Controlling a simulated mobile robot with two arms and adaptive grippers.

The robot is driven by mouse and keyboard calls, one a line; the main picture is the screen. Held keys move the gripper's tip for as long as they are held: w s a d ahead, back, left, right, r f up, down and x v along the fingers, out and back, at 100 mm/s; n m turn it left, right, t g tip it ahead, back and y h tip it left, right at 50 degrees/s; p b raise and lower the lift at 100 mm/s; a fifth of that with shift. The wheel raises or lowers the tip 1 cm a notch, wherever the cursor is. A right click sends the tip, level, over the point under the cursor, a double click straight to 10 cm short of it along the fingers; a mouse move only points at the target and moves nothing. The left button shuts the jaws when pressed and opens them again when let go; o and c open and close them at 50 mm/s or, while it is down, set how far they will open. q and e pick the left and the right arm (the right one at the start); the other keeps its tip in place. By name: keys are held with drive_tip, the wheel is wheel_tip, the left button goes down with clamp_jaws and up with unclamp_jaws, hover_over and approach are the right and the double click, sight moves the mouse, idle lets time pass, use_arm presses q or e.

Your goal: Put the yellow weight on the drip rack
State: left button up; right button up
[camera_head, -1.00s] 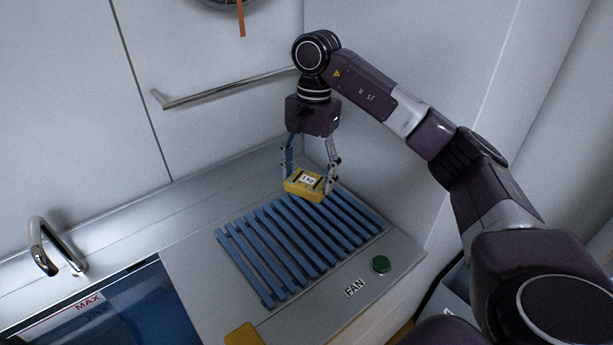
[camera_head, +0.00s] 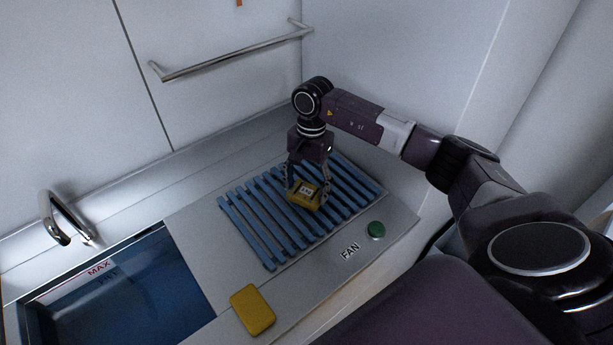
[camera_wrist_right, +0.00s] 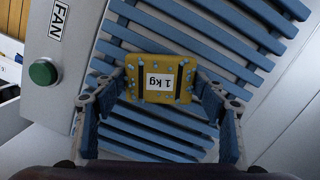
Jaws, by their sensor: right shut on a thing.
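The yellow weight (camera_head: 304,195) is a small block with a white label that reads "1 kg" in the right wrist view (camera_wrist_right: 159,79). My right gripper (camera_head: 306,190) is shut on it, with a finger at each side. The weight is over the blue slatted drip rack (camera_head: 245,228), near its middle. It is at or very close to the slats; I cannot tell whether it touches them. The rack's slats also show in the right wrist view (camera_wrist_right: 150,140). My left gripper is not in view.
A dark blue basin (camera_head: 140,285) with a MAX mark and a tap (camera_head: 68,218) are at the left. A yellow block or pad (camera_head: 252,310) lies on the front counter. A green FAN button (camera_head: 376,230) is right of the rack. A metal rail (camera_head: 230,52) is on the back wall.

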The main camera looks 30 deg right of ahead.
drive_tip(key=shift+w+f, duration=0.1)
drive_tip(key=shift+f, duration=0.4)
drive_tip(key=o, duration=1.6)
drive_tip(key=shift+f, duration=0.2)
drive_tip(key=o, duration=0.5)
drive_tip(key=shift+c, duration=0.2)
drive_tip(key=shift+r, duration=0.1)
